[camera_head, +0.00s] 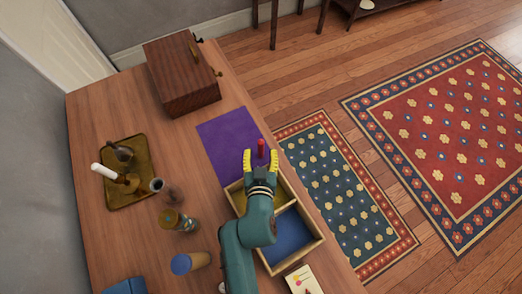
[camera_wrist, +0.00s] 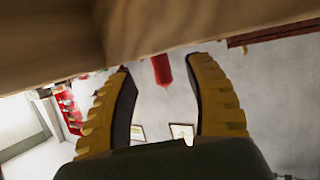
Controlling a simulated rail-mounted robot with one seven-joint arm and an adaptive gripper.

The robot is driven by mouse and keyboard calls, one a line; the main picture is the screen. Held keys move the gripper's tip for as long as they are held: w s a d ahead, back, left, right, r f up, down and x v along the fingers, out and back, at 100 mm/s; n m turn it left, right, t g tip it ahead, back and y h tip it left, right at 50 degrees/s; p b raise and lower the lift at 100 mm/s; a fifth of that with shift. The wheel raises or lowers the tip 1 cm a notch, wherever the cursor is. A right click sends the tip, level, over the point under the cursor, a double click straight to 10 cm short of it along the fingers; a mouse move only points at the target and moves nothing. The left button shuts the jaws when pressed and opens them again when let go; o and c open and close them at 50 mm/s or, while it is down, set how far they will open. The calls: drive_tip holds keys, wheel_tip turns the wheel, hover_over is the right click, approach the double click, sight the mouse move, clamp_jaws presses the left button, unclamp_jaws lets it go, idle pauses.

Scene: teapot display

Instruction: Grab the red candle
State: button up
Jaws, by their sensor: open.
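The red candle (camera_head: 261,148) stands on or just beside the purple cloth (camera_head: 226,140), close to the table's right edge. My gripper (camera_head: 260,160) is open, its yellow fingers pointing at the candle, one to each side. In the wrist view the red candle (camera_wrist: 161,69) shows between the tips of my open gripper (camera_wrist: 160,80), with its one end hidden behind a tan-brown surface at the top. I cannot tell whether either finger touches it.
A divided wooden tray (camera_head: 312,235) lies under my arm. A wooden box (camera_head: 180,75) stands at the back. At left, a brass tray (camera_head: 118,197) holds a white candle (camera_head: 104,171).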

sight(261, 148)
drive_tip(key=b+x, duration=0.2)
drive_tip(key=x, duration=0.2)
drive_tip(key=shift+w+f, duration=0.15)
drive_tip(key=shift+w, duration=0.1)
drive_tip(key=shift+s, duration=0.1)
clamp_jaws()
